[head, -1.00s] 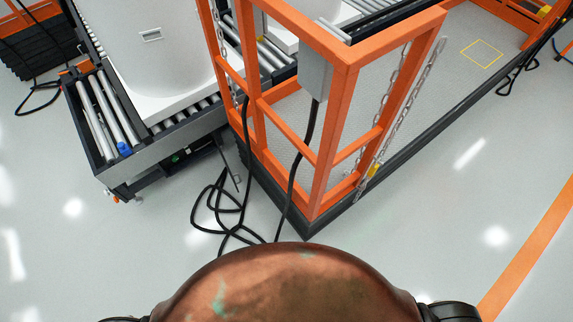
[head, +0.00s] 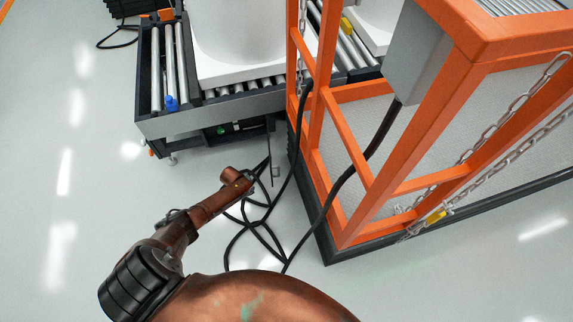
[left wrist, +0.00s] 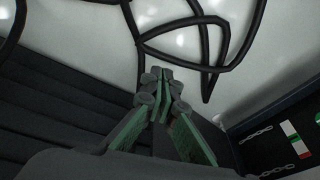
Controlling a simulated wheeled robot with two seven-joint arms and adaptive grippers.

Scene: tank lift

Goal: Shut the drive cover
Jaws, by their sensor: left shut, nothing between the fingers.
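The drive cover (head: 271,158) appears to be the thin dark panel standing out, nearly edge-on, from the conveyor's side, swung open. Beside it, the dark drive opening (head: 225,130) under the rollers shows a green spot. My left gripper (head: 252,180) is low in front of the conveyor, just left of the cover; I cannot tell whether they touch. In the left wrist view its fingers (left wrist: 161,76) are together with nothing between them. A dark recess with chains and a red, white and green strip (left wrist: 292,140) shows at the right there. My right gripper is not in view.
Black cables (head: 262,228) loop on the floor near my left gripper. The orange lift frame (head: 345,140) with a grey box (head: 416,60) and chains stands to the right. A white tank (head: 235,35) sits on the roller conveyor. The floor at left is clear.

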